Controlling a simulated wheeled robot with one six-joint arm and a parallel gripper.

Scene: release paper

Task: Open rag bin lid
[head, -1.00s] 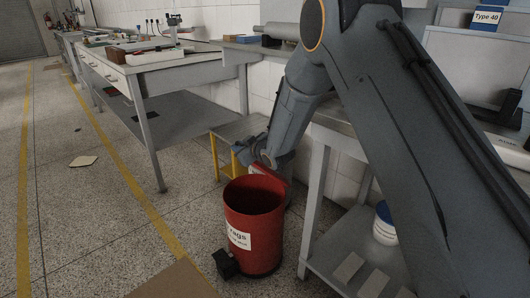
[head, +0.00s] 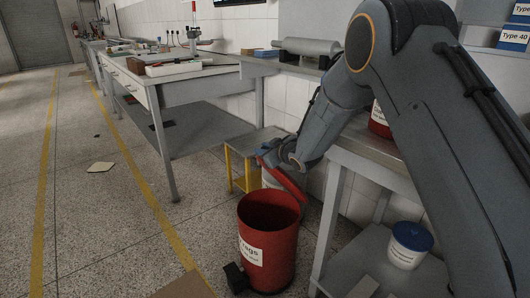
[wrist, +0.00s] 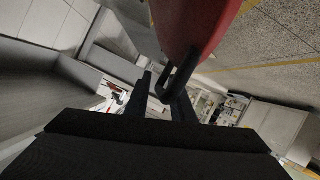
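The red rag bin (head: 268,262), with a white "rags" label, stands on the floor with its mouth uncovered. Its red lid (head: 289,184) stands steeply tilted up at the back rim. My gripper (head: 266,151) is behind the lid's upper part, small and partly hidden in the head view. In the wrist view, the red lid (wrist: 196,22) is at the top, with a black looped handle (wrist: 184,73) beneath it. My gripper (wrist: 160,98) shows two dark fingers with a gap between them. The handle's end is at this gap; a firm grip is not visible.
A metal bench (head: 345,148) stands right of the bin, with a white bucket with a blue lid (head: 407,246) on its lower shelf. A small yellow-legged stand (head: 243,146) is behind. A workbench (head: 180,75) is at left.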

